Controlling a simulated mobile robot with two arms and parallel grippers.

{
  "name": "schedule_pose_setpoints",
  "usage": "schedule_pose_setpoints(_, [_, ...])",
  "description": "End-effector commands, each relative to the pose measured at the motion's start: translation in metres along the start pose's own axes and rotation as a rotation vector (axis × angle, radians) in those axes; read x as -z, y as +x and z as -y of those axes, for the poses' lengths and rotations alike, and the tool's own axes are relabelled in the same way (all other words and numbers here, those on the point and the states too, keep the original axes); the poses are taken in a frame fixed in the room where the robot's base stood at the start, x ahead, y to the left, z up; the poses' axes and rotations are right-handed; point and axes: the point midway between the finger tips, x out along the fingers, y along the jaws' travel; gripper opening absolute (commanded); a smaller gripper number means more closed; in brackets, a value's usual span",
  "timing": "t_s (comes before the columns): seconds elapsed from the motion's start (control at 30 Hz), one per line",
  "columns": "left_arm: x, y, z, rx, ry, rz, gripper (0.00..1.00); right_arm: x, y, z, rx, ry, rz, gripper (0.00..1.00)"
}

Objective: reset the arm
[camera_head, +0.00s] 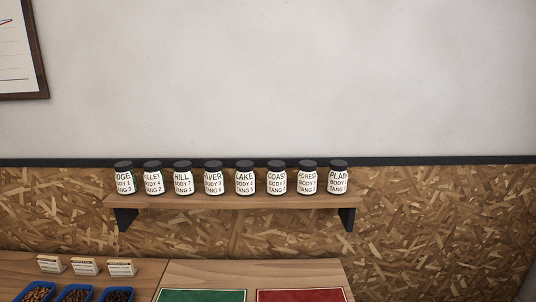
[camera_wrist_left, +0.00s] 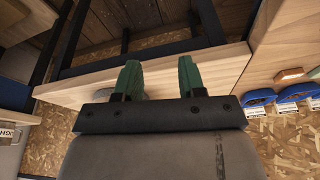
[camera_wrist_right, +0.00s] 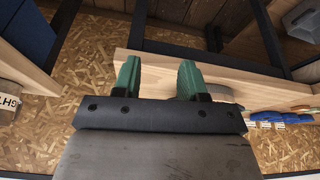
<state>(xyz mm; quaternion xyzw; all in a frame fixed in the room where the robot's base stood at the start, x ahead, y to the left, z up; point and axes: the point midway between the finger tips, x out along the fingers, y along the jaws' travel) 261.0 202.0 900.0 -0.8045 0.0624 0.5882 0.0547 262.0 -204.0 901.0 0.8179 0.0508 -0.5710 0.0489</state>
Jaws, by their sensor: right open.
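My left gripper (camera_wrist_left: 159,66) shows in the left wrist view. Its two green fingers stand apart with nothing between them. My right gripper (camera_wrist_right: 160,68) shows in the right wrist view, also with its green fingers apart and empty. Beyond both grippers is a pale wooden board edge (camera_wrist_left: 80,92), which also shows in the right wrist view (camera_wrist_right: 240,88); I cannot tell whether anything touches it. Neither arm shows in the head view.
Several labelled jars (camera_head: 244,180) stand on a wall shelf (camera_head: 230,201). Below, a wooden counter (camera_head: 200,270) bears a green mat (camera_head: 202,296), a red mat (camera_head: 300,296), blue bean trays (camera_head: 76,294) and small cards (camera_head: 85,267). Dark frame bars (camera_wrist_left: 62,45) lie close beyond my left gripper.

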Motion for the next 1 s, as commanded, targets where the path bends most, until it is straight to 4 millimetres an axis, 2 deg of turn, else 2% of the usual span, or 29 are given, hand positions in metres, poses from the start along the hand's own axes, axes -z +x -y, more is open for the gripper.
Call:
schedule_pose_setpoints(0.07, [-0.010, -0.009, 0.004, 0.021, 0.006, -0.003, 0.40, -0.009, -0.008, -0.001, -0.003, -0.030, 0.043, 0.42])
schedule_pose_setpoints(0.27, [-0.010, 0.034, 0.003, 0.017, 0.009, 0.014, 0.40, -0.013, 0.034, 0.000, -0.001, -0.033, 0.060, 0.42])
schedule_pose_setpoints(0.47, [-0.018, 0.082, 0.002, 0.013, 0.011, 0.036, 0.40, -0.022, 0.082, 0.002, 0.003, -0.034, 0.080, 0.42])
schedule_pose_setpoints(0.67, [-0.038, 0.146, 0.000, 0.008, 0.015, 0.065, 0.40, -0.045, 0.145, 0.004, 0.007, -0.038, 0.109, 0.42])
schedule_pose_setpoints(0.77, [-0.060, 0.189, -0.002, 0.005, 0.018, 0.087, 0.40, -0.069, 0.187, 0.006, 0.010, -0.041, 0.130, 0.42])
schedule_pose_setpoints(0.87, [-0.093, 0.236, -0.003, 0.002, 0.022, 0.113, 0.40, -0.104, 0.233, 0.007, 0.013, -0.046, 0.155, 0.42])
schedule_pose_setpoints(1.0, [-0.150, 0.290, -0.005, -0.002, 0.030, 0.147, 0.40, -0.163, 0.284, 0.008, 0.016, -0.053, 0.190, 0.42])
